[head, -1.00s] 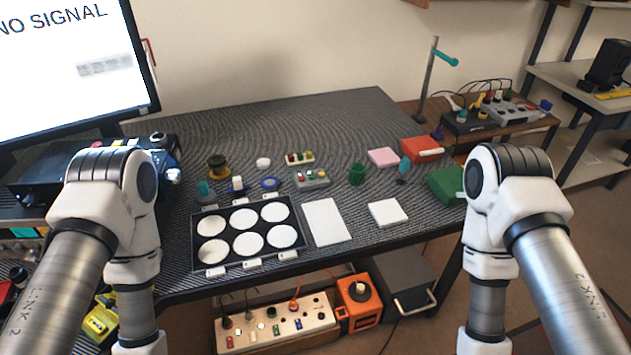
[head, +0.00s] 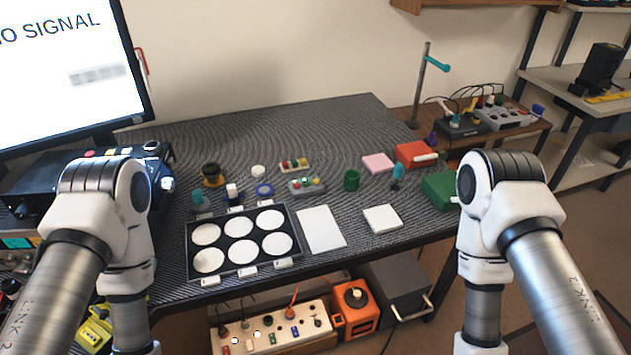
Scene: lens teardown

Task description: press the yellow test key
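A small grey key box (head: 307,188) with several coloured keys on top lies on the dark ribbed worktable, behind the tray of white discs. The keys are too small to tell for sure which one is the yellow test key. A second small block (head: 295,166) with coloured tops lies just behind it. Both of my arms show at the left and right sides, bent at the elbow with forearms pointing down out of the picture. Neither of my grippers shows, and nothing of mine touches the key box.
A black tray (head: 190,247) with white discs stands in front, beside a white sheet (head: 321,229) and a white pad (head: 382,219). A monitor (head: 65,75) reading "NO SIGNAL" is at the left. A power strip (head: 270,329) lies below the table edge.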

